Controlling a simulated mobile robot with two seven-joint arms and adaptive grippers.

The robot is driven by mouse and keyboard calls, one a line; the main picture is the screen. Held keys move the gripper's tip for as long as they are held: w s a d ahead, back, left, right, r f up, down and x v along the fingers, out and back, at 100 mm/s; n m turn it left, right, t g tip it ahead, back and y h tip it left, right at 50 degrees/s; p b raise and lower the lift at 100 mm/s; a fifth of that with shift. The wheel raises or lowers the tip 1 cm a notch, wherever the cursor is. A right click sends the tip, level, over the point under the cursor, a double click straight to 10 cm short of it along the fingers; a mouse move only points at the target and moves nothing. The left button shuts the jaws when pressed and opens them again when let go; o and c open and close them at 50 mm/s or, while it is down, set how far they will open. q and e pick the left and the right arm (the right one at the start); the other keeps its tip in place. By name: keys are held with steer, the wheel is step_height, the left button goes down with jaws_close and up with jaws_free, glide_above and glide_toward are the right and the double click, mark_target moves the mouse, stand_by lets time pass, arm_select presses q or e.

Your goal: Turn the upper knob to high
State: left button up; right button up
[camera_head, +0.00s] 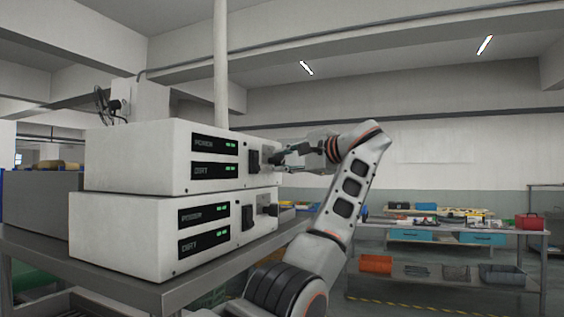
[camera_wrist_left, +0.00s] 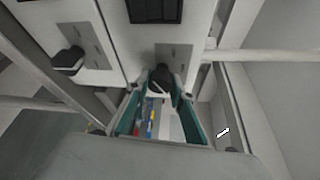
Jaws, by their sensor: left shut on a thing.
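Two white boxes with dark, green-lit displays are stacked on a metal table. The upper knob (camera_head: 253,161) is a black knob on the upper box (camera_head: 140,157). It also shows in the left wrist view (camera_wrist_left: 160,76), on a grey plate between the fingers. My left gripper (camera_head: 268,160) reaches it from the right and is shut on it; the fingers partly hide it in the head view. The lower knob (camera_head: 247,217), on the lower box (camera_head: 120,235), is untouched and shows in the left wrist view (camera_wrist_left: 68,59). Knob markings are too small to read.
The metal table (camera_head: 185,287) carries both boxes; its edge runs just below them. A workbench (camera_head: 450,232) with a red case (camera_head: 529,221) and blue drawers stands at the back right. An orange bin (camera_head: 376,264) sits on its lower shelf.

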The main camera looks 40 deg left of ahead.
stand_by(0.4)
arm_select(q)
steer(key=o, duration=1.1)
steer(key=shift+o, duration=0.2)
steer(key=shift+d, duration=0.15)
steer(key=s+d+r, duration=0.1)
steer(key=d, duration=1)
steer(key=shift+s+d+r, duration=0.25)
steer(key=shift+s, duration=0.15)
